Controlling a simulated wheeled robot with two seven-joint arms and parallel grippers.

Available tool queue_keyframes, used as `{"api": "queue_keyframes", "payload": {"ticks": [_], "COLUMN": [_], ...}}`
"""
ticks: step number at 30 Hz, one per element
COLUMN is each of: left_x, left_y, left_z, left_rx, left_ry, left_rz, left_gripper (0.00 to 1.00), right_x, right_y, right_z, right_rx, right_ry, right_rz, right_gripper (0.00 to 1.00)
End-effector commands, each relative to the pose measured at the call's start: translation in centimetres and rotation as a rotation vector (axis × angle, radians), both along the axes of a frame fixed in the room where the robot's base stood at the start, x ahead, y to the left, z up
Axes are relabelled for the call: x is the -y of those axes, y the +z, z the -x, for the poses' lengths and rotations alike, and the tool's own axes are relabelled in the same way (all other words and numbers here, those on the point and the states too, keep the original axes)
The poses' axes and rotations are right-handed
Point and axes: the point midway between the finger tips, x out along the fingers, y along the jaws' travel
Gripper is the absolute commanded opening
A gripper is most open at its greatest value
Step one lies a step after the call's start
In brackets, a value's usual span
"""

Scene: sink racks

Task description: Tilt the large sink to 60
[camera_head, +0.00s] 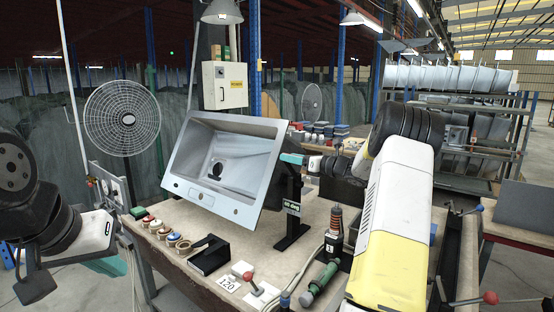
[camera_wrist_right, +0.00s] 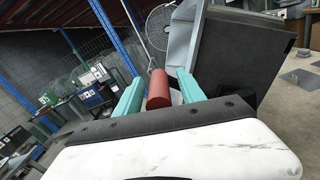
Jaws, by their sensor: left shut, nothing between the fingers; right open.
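The large sink (camera_head: 190,180), a light grey metal basin with a dark drain, is tilted on a black stand (camera_head: 292,208) on the workbench. My right gripper (camera_head: 293,159) is at the sink's right edge. In the right wrist view its two teal fingers are open (camera_wrist_right: 156,80). A red cylinder (camera_wrist_right: 158,92) shows between them, apart from both fingers as far as I can see. The sink's dark side (camera_wrist_right: 228,62) is just right of them. My left gripper (camera_head: 110,265) is low at the left, beside the bench, shut and empty; its fingers are partly hidden.
A fan (camera_head: 122,118) stands behind left. My right arm hides the bench's right side.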

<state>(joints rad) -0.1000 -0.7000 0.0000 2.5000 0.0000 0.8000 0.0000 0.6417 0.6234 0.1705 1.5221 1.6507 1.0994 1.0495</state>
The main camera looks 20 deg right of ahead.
Motion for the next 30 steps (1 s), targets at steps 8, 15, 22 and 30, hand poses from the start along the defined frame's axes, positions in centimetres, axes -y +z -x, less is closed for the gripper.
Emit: {"api": "queue_keyframes", "payload": {"ticks": [8,15,22,30], "left_x": [0.0,0.0,0.0,0.0], "left_y": [0.0,0.0,0.0,0.0], "left_z": [0.0,0.0,0.0,0.0], "left_rx": [0.000,0.000,0.000,0.000], "left_ry": [0.000,0.000,0.000,0.000], "left_rz": [0.000,0.000,0.000,0.000], "left_gripper": [0.00,0.00,0.00,0.00], "right_x": [2.1,4.2,4.7,4.7], "right_y": [0.0,0.0,0.0,0.0], "right_z": [2.6,5.5,6.3,6.3], "right_rx": [-0.001,0.000,-0.001,0.000], "right_ry": [-0.003,-0.001,0.000,-0.001], "right_rz": [0.001,0.000,0.001,0.000], "right_gripper": [0.47,0.47,0.47,0.47]}}
